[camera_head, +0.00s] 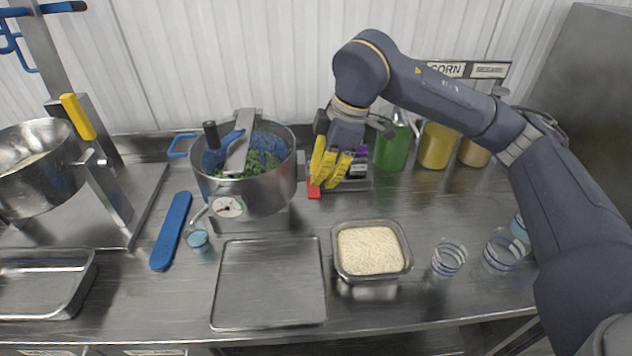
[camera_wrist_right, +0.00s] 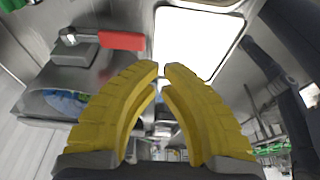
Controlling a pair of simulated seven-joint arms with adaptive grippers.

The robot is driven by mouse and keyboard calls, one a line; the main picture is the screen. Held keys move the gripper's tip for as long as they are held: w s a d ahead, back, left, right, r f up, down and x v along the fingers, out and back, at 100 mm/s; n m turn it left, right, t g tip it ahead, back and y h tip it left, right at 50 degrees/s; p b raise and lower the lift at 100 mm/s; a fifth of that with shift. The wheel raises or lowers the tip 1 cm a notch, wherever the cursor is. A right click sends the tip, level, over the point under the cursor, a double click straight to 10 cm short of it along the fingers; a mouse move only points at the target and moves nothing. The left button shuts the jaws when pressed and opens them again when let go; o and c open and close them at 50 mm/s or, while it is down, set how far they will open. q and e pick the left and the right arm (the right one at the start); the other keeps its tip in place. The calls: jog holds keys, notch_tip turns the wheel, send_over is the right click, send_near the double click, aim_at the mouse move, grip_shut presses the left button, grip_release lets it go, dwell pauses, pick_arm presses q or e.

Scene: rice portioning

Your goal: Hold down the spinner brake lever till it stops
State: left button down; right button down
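The spinner is a steel pot (camera_head: 245,192) with a lid bar, a dial on its front, and blue and green contents inside. Its red brake lever (camera_head: 314,190) sticks out at the pot's right side. The lever also shows at the upper left of the right wrist view (camera_wrist_right: 122,40). My right gripper (camera_head: 323,185) points down with its yellow fingertips close by the lever in the head view. In the wrist view its fingertips (camera_wrist_right: 162,68) nearly meet, with nothing between them, and the lever is off to their left. Contact with the lever cannot be told. My left gripper is out of view.
A pan of rice (camera_head: 345,270) and an empty tray (camera_head: 268,322) stand in front. Clear cups (camera_head: 449,258) are at the right. A blue paddle (camera_head: 171,230) lies left of the spinner. Green (camera_head: 393,150) and yellow (camera_head: 436,147) containers stand behind my right arm.

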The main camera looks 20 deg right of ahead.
jog(key=shift+s+d+r, duration=0.15)
jog(key=shift+s+r, duration=0.2)
jog(key=shift+r, duration=0.3)
